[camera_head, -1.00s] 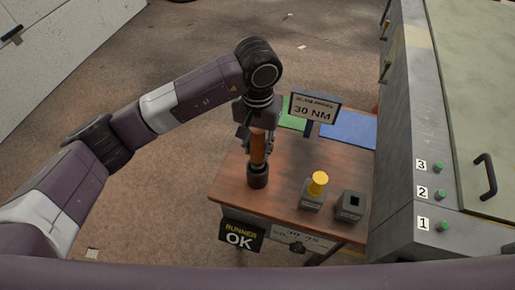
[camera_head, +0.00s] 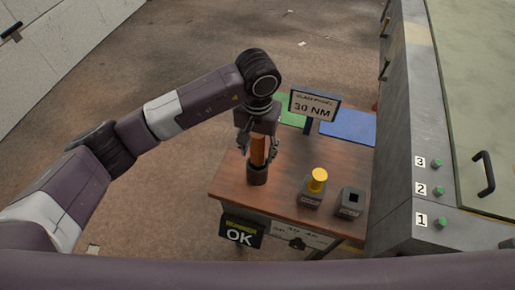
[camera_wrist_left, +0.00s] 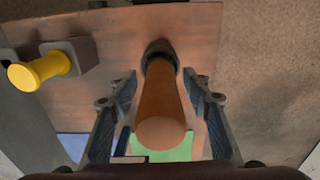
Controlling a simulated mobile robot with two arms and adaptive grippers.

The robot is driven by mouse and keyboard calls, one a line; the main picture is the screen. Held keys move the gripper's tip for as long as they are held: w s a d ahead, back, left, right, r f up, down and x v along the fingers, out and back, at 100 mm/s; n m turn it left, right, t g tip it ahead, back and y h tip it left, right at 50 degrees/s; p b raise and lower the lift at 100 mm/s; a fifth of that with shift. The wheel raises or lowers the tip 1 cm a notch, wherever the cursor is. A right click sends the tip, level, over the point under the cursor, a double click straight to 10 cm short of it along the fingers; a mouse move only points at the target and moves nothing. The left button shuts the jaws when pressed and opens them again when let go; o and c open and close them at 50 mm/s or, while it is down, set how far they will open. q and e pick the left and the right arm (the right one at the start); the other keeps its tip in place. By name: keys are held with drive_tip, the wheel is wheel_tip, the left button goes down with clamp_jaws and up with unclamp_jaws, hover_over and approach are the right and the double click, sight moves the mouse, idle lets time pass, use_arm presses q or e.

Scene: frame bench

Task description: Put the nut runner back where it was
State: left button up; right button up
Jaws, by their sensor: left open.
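The nut runner (camera_head: 257,152) has an orange-brown cylindrical handle. It stands upright with its lower end in a dark round holder (camera_head: 257,177) on the wooden bench. My left gripper (camera_head: 258,158) comes down over it from above and is open, one finger on each side of the handle. In the left wrist view the nut runner (camera_wrist_left: 161,105) lies between the two spread fingers (camera_wrist_left: 161,76), with a visible gap on both sides. Its seat inside the holder is hidden. My right gripper is not in view.
On the brown bench top (camera_head: 285,160), a yellow knobbed piece (camera_head: 318,180) sits in a dark block beside a block with a square hole (camera_head: 352,201). A 30 NM sign (camera_head: 315,106) stands behind. A "RUNNER OK" display (camera_head: 240,232) hangs in front. A grey cabinet (camera_head: 400,190) borders the right.

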use_arm(q)
drive_tip(key=shift+r, duration=0.15)
drive_tip(key=shift+w+r, duration=0.1)
drive_tip(key=shift+r, duration=0.2)
wheel_tip(320, 180, up, 10)
drive_tip(key=b, duration=0.4)
drive_tip(key=shift+r+b, duration=0.2)
drive_tip(key=shift+b, duration=0.15)
drive_tip(key=shift+r, duration=0.5)
drive_tip(key=shift+f, duration=0.1)
